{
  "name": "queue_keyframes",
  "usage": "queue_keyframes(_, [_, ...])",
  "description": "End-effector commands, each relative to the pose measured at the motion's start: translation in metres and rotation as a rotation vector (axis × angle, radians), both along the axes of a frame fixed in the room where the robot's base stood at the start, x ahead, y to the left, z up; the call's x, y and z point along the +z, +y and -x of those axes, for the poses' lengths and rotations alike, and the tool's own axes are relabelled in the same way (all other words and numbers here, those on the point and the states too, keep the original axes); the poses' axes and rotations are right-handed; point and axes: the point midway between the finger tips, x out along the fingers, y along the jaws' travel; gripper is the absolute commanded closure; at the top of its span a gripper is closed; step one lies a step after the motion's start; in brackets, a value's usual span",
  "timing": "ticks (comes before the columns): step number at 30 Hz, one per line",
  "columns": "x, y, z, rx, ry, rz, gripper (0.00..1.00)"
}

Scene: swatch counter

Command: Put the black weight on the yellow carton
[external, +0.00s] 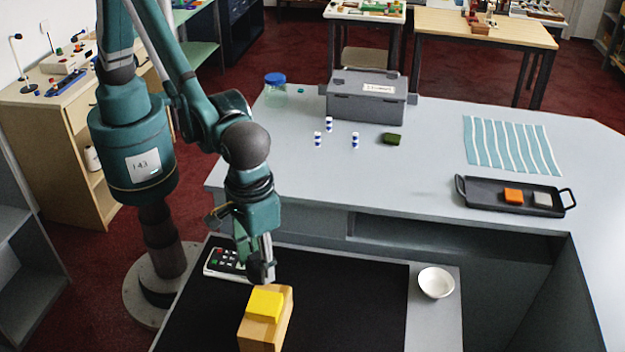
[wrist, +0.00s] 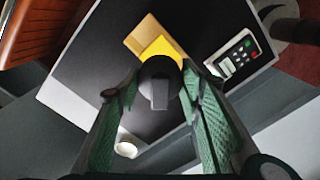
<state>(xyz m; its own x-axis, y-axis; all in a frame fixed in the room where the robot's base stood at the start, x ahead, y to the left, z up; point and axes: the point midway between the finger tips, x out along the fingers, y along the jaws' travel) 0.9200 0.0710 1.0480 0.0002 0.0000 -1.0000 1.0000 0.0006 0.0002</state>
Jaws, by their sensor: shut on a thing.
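The black weight (wrist: 160,70), round with a grey tab, sits between the fingers of my gripper (wrist: 158,90). In the external view the gripper (external: 262,262) is shut on the dark weight (external: 257,271), just above and behind the yellow carton (external: 265,305). The yellow carton lies on top of a wooden block (external: 262,333). In the wrist view the weight overlaps the near edge of the yellow carton (wrist: 160,46). I cannot tell whether the weight touches it.
A calculator-like keypad (external: 226,262) lies on the black mat (external: 350,300), left of the gripper. A white bowl (external: 436,282) stands right of the mat. The grey counter behind holds a grey box (external: 366,103) and a black tray (external: 480,196). The mat's right part is clear.

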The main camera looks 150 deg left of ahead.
Motion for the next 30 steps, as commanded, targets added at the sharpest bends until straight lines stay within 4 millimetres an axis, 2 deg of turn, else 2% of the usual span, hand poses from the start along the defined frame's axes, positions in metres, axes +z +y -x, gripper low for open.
queue_keyframes(7, [-0.012, 0.000, 0.000, 0.000, 0.000, 0.000, 0.90])
queue_keyframes(18, [-0.055, 0.000, 0.000, 0.000, 0.000, 0.000, 0.90])
queue_keyframes(30, [-0.062, 0.000, 0.000, 0.000, 0.000, 0.000, 0.90])
